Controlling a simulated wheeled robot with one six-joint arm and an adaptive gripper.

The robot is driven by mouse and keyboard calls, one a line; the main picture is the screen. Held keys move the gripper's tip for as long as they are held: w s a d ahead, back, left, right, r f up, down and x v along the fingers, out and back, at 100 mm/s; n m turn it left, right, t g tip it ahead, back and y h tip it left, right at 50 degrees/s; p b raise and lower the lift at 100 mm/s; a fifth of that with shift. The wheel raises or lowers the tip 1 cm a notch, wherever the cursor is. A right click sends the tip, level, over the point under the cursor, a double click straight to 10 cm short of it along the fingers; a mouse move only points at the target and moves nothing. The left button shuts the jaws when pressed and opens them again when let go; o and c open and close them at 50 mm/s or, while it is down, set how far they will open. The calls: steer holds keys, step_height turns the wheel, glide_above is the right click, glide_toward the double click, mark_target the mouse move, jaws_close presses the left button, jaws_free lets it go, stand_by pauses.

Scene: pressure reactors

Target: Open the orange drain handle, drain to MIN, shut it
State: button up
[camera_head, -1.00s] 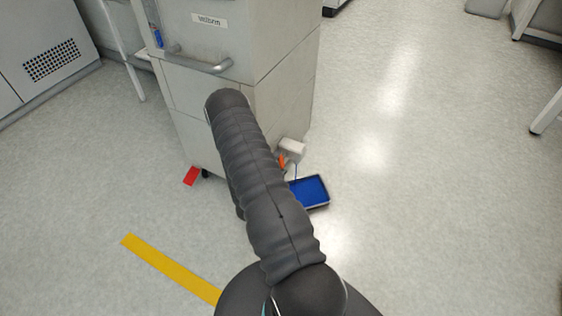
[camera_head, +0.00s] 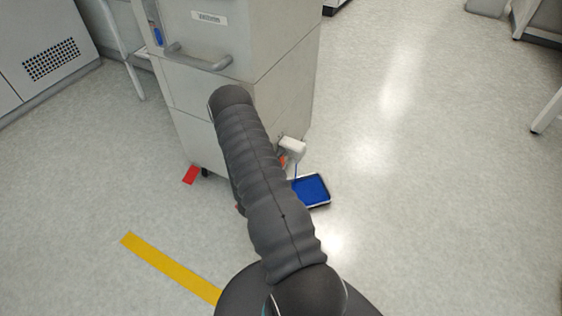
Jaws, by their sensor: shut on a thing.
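The grey cabinet-like unit (camera_head: 285,90) stands at the upper middle. A narrow gauge with blue in it (camera_head: 157,36) shows at its upper left; its MIN mark is too small to read. A white fitting (camera_head: 293,146) sticks out low on its right side. A small piece of the orange handle (camera_head: 282,160) shows below the fitting, mostly hidden by my arm. A thin blue line runs from the fitting down to a tray (camera_head: 318,206) with blue inside. My gripper is hidden behind my own dark ribbed arm, so its hold cannot be seen.
A red marker (camera_head: 191,175) lies on the floor by the unit's left corner. A yellow floor strip (camera_head: 165,266) runs at lower left. A grey bar handle (camera_head: 200,60) juts from the unit's front. The floor to the right is open.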

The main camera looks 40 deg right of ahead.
steer(key=shift+m, duration=0.8)
steer(key=o, duration=1.2)
steer(key=shift+c, duration=0.2)
steer(key=shift+a, duration=0.1)
steer(key=v, duration=1.2)
